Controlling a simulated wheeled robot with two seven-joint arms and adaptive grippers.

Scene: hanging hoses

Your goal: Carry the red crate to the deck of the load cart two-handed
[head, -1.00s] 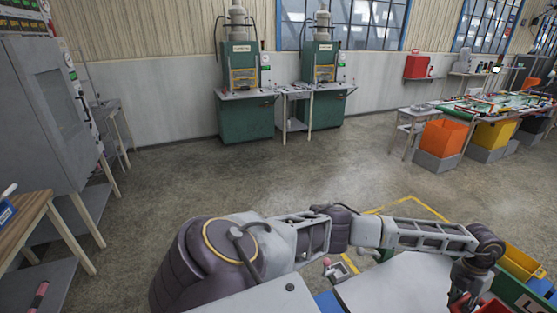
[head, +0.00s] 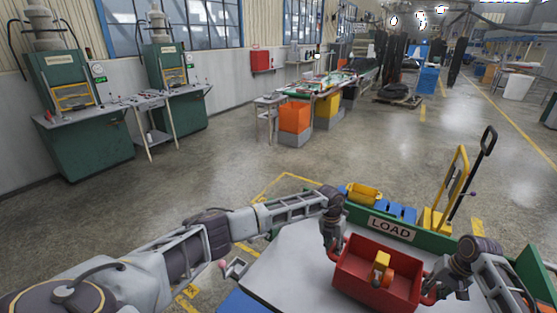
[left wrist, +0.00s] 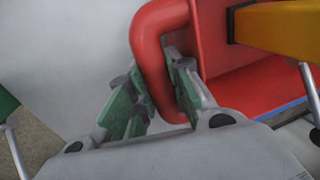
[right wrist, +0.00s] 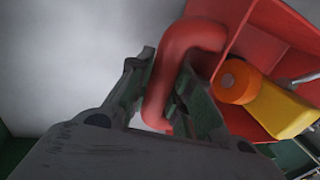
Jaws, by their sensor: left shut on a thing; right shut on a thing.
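The red crate (head: 362,291) is in the lower right of the head view, level, with a yellow tool with an orange round part (head: 383,265) inside. My left gripper (head: 335,250) is shut on its left handle, and the left wrist view shows the red handle (left wrist: 150,45) between the fingers. My right gripper (head: 430,291) is shut on the opposite handle (right wrist: 180,55), seen in the right wrist view.
Green machines (head: 75,125) stand at the left wall. An orange bin (head: 294,117) is by a table. The middle floor is clear.

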